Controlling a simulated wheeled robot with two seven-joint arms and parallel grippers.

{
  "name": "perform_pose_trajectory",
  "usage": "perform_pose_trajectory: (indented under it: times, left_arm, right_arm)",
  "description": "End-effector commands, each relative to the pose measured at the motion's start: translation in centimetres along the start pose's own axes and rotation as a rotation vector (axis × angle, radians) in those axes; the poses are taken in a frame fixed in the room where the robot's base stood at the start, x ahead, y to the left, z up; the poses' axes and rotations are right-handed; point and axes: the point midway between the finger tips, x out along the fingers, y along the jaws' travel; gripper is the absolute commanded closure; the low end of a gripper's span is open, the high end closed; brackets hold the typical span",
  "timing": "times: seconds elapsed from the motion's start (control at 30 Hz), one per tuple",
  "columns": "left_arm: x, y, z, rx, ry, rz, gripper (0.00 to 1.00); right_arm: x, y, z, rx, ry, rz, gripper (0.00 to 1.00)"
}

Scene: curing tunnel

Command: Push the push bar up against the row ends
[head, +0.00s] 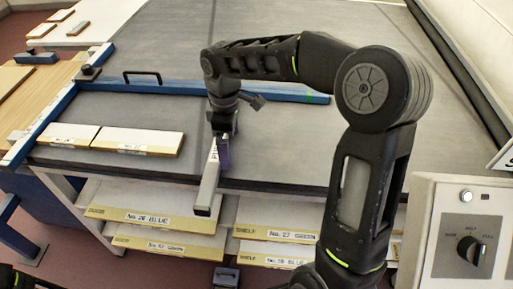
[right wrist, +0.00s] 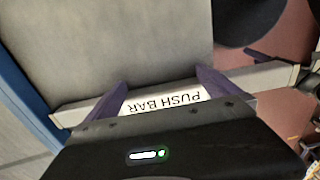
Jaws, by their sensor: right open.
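The push bar (head: 208,182) is a pale grey bar on the dark table top, pointing toward me, its near end at or past the table's front edge. In the right wrist view the push bar (right wrist: 262,78) carries a "PUSH BAR" label. My right gripper (head: 224,148) is above the bar; its purple fingers (right wrist: 163,92) are open and stand apart at either end of the label. Whether they touch the bar is unclear. Two white boards (head: 137,141) (head: 68,136) lie end to end in a row left of the bar, with a gap between. My left gripper is not in view.
A blue rail (head: 180,87) with a black handle crosses the table behind the row. Another blue rail (head: 52,112) runs along the left side. Labelled boards (head: 150,218) sit on shelves below. A control box (head: 465,235) with a knob stands at right. The table right of the bar is clear.

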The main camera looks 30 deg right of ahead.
Motion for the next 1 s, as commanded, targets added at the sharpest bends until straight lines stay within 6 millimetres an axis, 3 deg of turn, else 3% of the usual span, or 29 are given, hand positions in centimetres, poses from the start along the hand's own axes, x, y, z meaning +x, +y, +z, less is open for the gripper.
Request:
perform_pose_trajectory:
  times: [1.0]
  left_arm:
    - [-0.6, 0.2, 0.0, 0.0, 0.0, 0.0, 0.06]
  right_arm:
    - [-0.1, 0.0, -2.7, -0.002, 0.002, 0.001, 0.0]
